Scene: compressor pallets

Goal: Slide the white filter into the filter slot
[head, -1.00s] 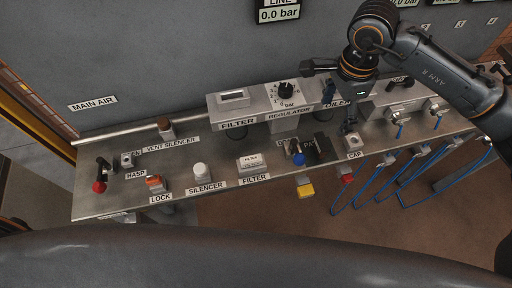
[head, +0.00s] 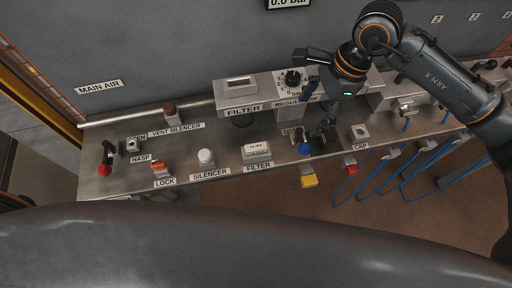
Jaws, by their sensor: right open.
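The white filter (head: 257,147) is a small pale block lying on the grey shelf, behind the front FILTER label. The filter housing (head: 247,94) is a pale box at the back of the shelf, with a rectangular slot (head: 239,83) in its top. My right gripper (head: 309,76) is open, its dark fingers spread over the regulator, to the right of the housing. It is apart from the white filter, and I see nothing held in it. My left gripper is not in view.
The regulator knob (head: 292,78) is beside the housing, partly behind the right fingers. A blue knob (head: 305,149) and yellow tag (head: 309,181) are right of the filter.

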